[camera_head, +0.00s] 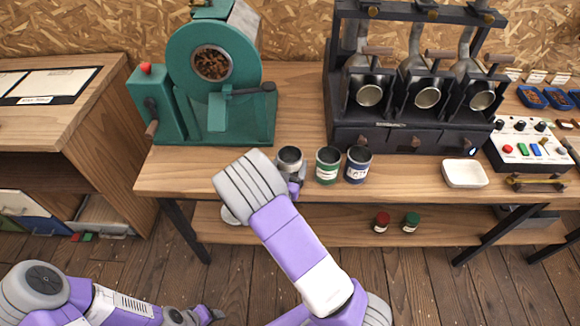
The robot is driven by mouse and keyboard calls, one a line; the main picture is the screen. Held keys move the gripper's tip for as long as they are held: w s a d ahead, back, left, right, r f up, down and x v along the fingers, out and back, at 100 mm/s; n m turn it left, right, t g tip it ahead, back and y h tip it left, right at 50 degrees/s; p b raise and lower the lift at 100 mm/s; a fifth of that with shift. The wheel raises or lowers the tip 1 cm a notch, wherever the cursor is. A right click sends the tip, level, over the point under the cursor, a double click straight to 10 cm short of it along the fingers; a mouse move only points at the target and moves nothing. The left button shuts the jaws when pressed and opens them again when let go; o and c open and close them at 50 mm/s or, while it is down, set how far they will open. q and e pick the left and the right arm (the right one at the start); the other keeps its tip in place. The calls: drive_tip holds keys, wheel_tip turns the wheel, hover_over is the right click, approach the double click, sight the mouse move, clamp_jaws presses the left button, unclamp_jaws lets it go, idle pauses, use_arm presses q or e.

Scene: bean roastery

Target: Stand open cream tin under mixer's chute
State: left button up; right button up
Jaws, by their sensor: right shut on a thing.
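An open tin (289,157) stands at the table's front edge, left of the other tins; its inside looks dark and empty. My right gripper (296,182) is at this tin's front and shut on it; my wrist hides most of the tin's lower side and its colour is hard to tell. A green machine (245,85), which looks like the mixer, stands behind and to the left, with beans behind its round window and a green chute (217,112) low at its front. My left gripper (211,315) is low at the bottom left, away from the table; its jaws are too small to judge.
A green tin (328,166) and a blue tin (358,165) stand close to the right of the held tin. A black three-spout machine (415,138) stands behind them. A white dish (465,174) is further right. The table front before the green machine is clear.

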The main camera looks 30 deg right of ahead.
drive_tip(key=shift+r, duration=0.1)
drive_tip(key=shift+f, duration=0.2)
drive_tip(key=o, duration=1.1)
